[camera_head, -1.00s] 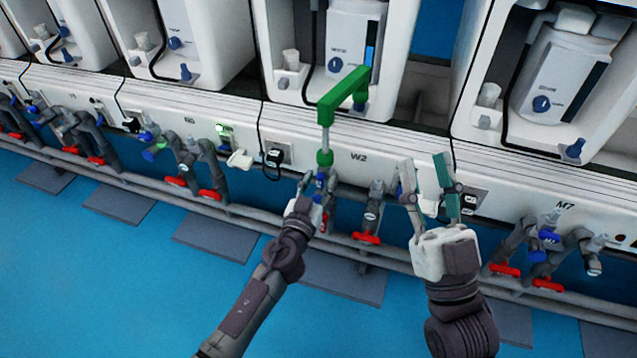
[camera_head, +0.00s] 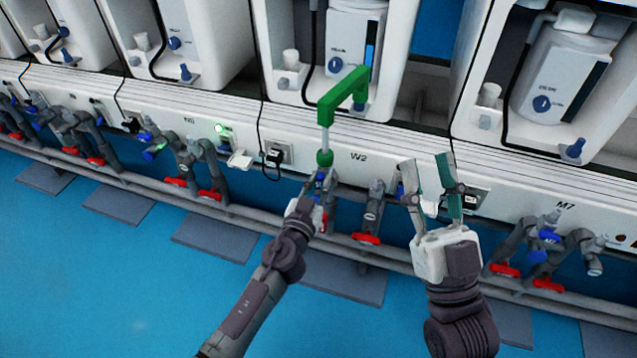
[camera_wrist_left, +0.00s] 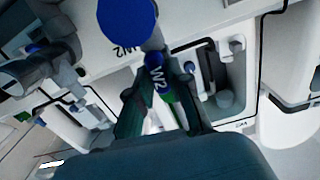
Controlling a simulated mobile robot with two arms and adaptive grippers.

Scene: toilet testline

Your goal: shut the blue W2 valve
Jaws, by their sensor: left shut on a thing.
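My right gripper (camera_head: 427,172) is open and empty, to the right of the W2 label, in front of the panel.
A red-handled valve (camera_head: 367,239) is just right of my left gripper, on the grey pipework. More blue and red valves (camera_head: 541,256) stand at the right. A large blue disc (camera_wrist_left: 128,20) is close in the left wrist view.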

